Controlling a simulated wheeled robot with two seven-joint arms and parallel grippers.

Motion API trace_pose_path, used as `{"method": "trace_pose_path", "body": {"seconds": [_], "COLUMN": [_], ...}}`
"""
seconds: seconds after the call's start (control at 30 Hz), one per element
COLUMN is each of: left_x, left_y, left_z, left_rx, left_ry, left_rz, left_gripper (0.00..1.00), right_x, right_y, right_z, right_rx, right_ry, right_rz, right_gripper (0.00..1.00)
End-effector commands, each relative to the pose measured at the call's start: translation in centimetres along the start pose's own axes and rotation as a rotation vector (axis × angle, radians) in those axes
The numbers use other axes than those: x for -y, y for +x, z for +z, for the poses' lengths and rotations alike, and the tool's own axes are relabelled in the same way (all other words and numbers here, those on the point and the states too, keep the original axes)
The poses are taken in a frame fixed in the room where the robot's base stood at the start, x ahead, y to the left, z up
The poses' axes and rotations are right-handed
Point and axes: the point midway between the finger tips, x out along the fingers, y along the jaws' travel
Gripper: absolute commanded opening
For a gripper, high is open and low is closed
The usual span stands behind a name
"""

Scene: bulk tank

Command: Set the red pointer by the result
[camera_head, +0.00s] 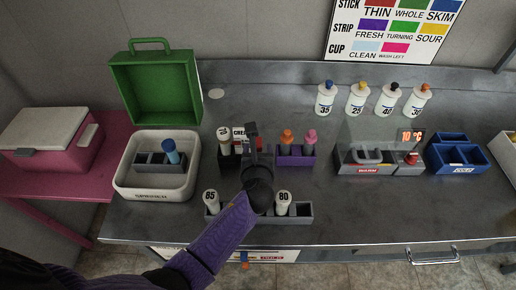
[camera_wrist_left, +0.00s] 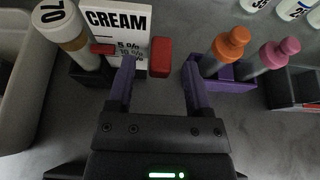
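A white card headed CREAM (camera_wrist_left: 119,24) with percent lines stands behind a dark rack in the left wrist view. Its upper left part also shows in the head view (camera_head: 238,132). A red block (camera_wrist_left: 161,57) sits at the card's right edge, and a smaller red piece (camera_wrist_left: 102,49) shows at its left; they look like parts of the red pointer. Whether they join is unclear. My left gripper (camera_wrist_left: 158,66) is open, its purple fingers apart with the red block seen between their tips; no contact is clear. My right gripper is out of view.
A bottle marked 70 (camera_wrist_left: 62,25) stands left of the card. A purple rack (camera_head: 297,155) with orange- and pink-capped tubes is close on the right. A grey rack (camera_head: 305,209) with bottles 85 and 80 lies in front, under my arm.

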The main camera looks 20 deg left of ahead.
Motion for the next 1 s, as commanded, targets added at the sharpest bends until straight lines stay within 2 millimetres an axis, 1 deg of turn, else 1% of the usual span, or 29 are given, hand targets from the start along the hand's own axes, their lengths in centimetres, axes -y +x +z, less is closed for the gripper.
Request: {"method": "trace_pose_path", "body": {"seconds": [0.17,0.23,0.27,0.43,0.5,0.6,0.73,1.0], "left_x": [0.0,0.0,0.0,0.0,0.0,0.0,0.0,0.0], "left_y": [0.0,-0.3,-0.5,-2.3,-2.9,-3.5,-3.9,-3.8], "left_z": [0.1,0.7,1.3,5.7,7.2,8.7,9.4,9.2], "left_rx": [0.0,0.001,0.002,0.004,0.004,0.003,0.001,0.0], "left_ry": [0.0,-0.002,-0.002,-0.001,-0.001,-0.001,0.0,0.0], "left_rz": [0.0,0.0,0.0,0.0,-0.001,-0.001,0.0,0.0], "left_gripper": [0.65,0.65,0.65,0.65,0.65,0.65,0.65,0.65], "right_x": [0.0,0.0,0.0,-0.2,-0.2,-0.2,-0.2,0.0], "right_y": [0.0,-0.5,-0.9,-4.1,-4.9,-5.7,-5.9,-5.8], "right_z": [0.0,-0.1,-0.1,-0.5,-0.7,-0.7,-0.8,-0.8], "right_rx": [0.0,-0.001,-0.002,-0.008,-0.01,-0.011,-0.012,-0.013], "right_ry": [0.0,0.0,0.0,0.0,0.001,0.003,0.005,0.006], "right_rz": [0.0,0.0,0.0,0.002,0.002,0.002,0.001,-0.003], "right_gripper": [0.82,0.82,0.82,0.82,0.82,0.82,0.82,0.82]}}
